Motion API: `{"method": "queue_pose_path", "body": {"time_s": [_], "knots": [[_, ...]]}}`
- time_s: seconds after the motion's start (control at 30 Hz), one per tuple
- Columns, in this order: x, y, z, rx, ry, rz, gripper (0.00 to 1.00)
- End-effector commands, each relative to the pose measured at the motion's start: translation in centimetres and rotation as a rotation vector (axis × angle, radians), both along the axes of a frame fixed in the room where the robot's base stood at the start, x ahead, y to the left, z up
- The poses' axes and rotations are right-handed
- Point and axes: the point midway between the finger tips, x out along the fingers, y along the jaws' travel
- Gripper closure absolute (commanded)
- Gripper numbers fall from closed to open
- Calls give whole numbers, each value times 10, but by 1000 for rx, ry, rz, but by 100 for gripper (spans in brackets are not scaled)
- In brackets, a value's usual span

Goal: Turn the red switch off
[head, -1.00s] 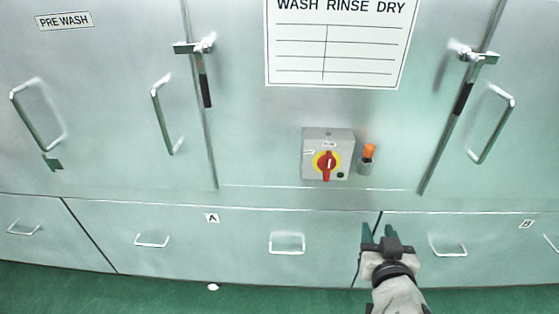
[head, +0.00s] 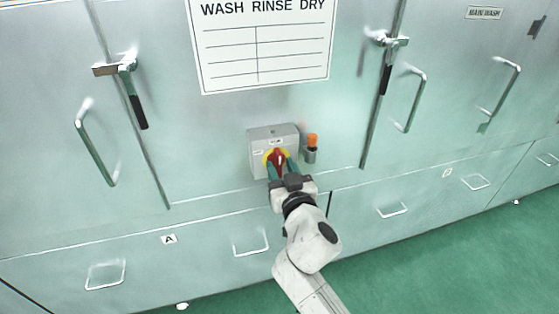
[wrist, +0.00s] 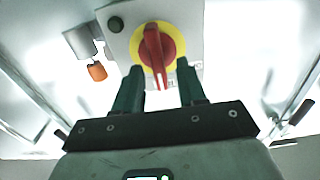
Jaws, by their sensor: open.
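The red switch (head: 279,158) is a rotary knob on a yellow disc, on the front of a grey box (head: 257,136) fixed to the metal cabinet. In the wrist view the red knob (wrist: 154,47) points along the gripper's length, with its white-marked end toward me. My gripper (head: 280,172) is open, its two green fingers just short of the knob. In the wrist view the gripper (wrist: 160,78) has one finger on either side of the knob's near end, with a gap visible on both sides. In the head view the gripper partly hides the box's lower part.
An orange-tipped fitting (head: 312,141) sits on the cabinet just right of the box. A latch handle (head: 386,75) and pull handles stand out from the doors. Drawers with handles (head: 251,245) run below. The green floor (head: 440,260) is clear.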

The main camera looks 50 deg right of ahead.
Motion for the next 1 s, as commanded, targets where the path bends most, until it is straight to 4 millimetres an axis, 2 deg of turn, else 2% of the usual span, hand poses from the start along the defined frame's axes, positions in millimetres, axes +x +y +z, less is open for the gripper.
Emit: {"method": "queue_pose_path", "body": {"time_s": [0.2, 0.47, 0.9, 1.0], "knots": [[12, -9, 0, 0, 0, -1, 60], [13, -9, 0, 1, 1, 0, 60], [13, -9, 0, 0, 0, 0, 100], [13, -9, 0, 0, 0, 0, 100]]}}
